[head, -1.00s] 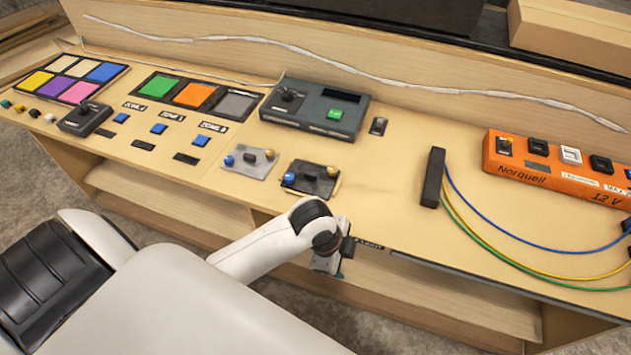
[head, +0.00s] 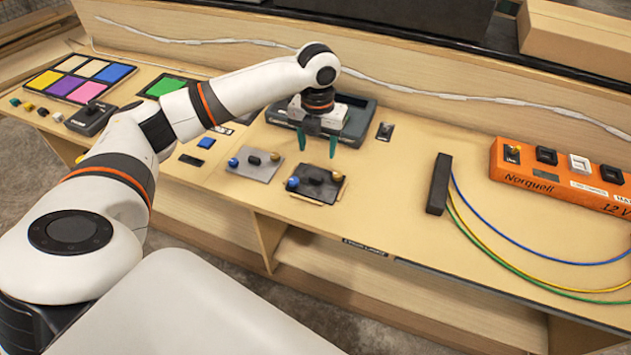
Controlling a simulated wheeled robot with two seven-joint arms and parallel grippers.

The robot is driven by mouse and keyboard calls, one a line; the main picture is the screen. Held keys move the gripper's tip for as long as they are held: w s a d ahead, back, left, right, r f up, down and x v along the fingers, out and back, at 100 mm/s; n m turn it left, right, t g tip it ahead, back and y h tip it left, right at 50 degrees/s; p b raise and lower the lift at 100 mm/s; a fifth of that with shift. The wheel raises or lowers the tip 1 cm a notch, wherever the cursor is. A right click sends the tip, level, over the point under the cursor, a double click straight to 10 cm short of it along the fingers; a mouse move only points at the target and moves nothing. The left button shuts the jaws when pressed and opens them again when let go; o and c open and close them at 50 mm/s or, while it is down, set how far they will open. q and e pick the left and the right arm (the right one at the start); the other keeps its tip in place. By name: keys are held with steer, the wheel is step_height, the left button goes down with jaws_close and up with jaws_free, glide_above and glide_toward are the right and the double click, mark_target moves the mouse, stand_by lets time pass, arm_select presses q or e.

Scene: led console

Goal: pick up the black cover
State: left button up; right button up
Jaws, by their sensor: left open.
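The black cover (head: 316,184) is a flat dark plate lying on the wooden console top, with a dark raised grip in its middle. A blue knob and a yellow knob stand at its left and right sides. My left gripper (head: 317,145) points down above the console, just behind the black cover in the picture. Its two teal fingers are apart with nothing between them. It appears above the cover and not touching it. My right gripper is not in view.
A similar grey cover (head: 256,164) lies just left. A grey control box (head: 357,121) stands behind my left gripper, partly hidden. A black bar (head: 438,184) with coloured cables and an orange power strip (head: 563,176) are to the right. Bare wood lies between.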

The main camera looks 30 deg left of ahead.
mark_target(316, 177)
arm_select(q)
steer(key=f, duration=1.1)
steer(key=shift+w+a+f+p, duration=0.15)
steer(key=shift+w+a+p, duration=0.1)
steer(key=shift+a+p, duration=0.15)
steer(key=shift+c, duration=0.2)
steer(key=c, duration=1.1)
